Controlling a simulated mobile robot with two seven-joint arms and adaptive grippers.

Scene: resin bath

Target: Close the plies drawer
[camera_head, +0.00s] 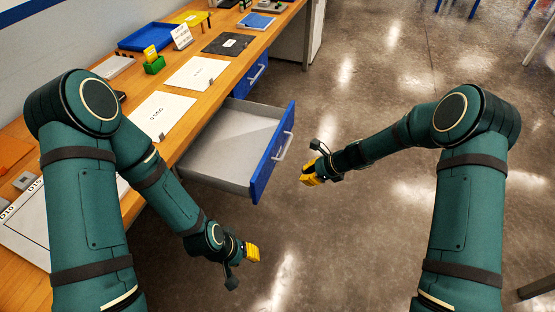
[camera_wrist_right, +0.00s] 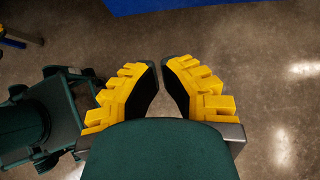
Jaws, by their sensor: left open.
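A grey drawer with a blue front (camera_head: 263,170) stands pulled far out from under the wooden bench. Its inside (camera_head: 226,142) looks empty, and a pale bar handle (camera_head: 284,146) runs along the front. No label naming the plies is readable. My right gripper (camera_head: 308,174) is to the right of the drawer front, apart from the handle. In the right wrist view its two yellow fingers (camera_wrist_right: 160,78) have a narrow gap with nothing between them. My left gripper (camera_head: 255,252) is open and empty, below the drawer's near corner in the picture and apart from it.
The wooden bench (camera_head: 215,88) runs along the left, with papers, a dark tablet-like plate (camera_head: 226,43), a blue tray (camera_head: 147,37) and a green holder (camera_head: 154,65) on top. Another blue drawer (camera_head: 254,72) farther along is shut.

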